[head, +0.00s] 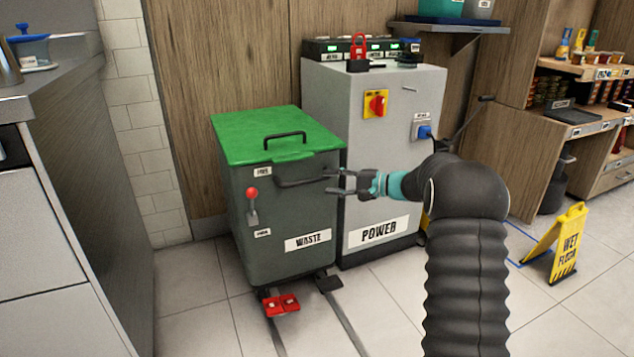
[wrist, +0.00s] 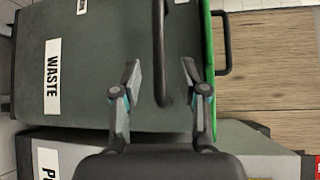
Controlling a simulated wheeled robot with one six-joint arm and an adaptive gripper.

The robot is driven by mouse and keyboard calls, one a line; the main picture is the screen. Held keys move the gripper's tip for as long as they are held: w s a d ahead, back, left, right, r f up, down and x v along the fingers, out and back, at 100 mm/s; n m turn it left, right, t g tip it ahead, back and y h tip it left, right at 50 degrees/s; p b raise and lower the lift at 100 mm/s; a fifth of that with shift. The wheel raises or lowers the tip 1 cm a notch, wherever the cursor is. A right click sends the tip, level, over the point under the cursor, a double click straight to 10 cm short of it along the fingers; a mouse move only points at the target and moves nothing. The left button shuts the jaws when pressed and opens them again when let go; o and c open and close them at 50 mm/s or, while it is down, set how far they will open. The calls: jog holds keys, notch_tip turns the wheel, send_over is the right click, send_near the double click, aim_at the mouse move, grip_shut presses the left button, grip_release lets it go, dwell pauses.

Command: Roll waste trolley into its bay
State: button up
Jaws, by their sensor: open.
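The waste trolley (head: 285,215) is a dark grey bin with a green lid and a WASTE label. It stands upright against the wood panel, left of the power cabinet. A dark bar handle (head: 300,182) crosses its upper front. A red-knobbed lever (head: 252,205) sits on the front, knob up, between two small labels. My gripper (head: 334,183) is open at the right end of the bar handle. In the wrist view the handle (wrist: 160,50) runs between the open fingers of my gripper (wrist: 160,75); contact is unclear.
The grey power cabinet (head: 385,180) stands close on the trolley's right. A counter (head: 75,190) and tiled wall are on the left. Dark floor lines (head: 347,325) run forward from the trolley. A yellow wet-floor sign (head: 568,243) stands at right. The front floor is clear.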

jog(key=shift+v, duration=1.75)
jog(key=s+f+m+g+h, duration=0.1)
jog(key=s+f+g+h, duration=0.2)
jog(key=s+f, duration=0.45)
jog(key=s+f+g+h, duration=0.2)
jog(key=s+h, duration=0.1)
jog(key=s, duration=0.4)
jog(key=s+r+n+t+h+p, duration=0.1)
jog(key=s+r+n+h+p, duration=0.1)
jog(key=s+r, duration=0.4)
jog(key=s+r+n+t+h+p, duration=0.1)
jog(key=s+r+n+h+p, duration=0.2)
jog(key=s+r, duration=0.4)
jog(key=s+r+n+t+h+p, duration=0.1)
jog(key=s+r+n+h+p, duration=0.2)
jog(key=s, duration=1.6)
notch_tip(320, 180, up, 4)
jog(key=shift+f+h, duration=0.15)
jog(key=shift+h, duration=0.15)
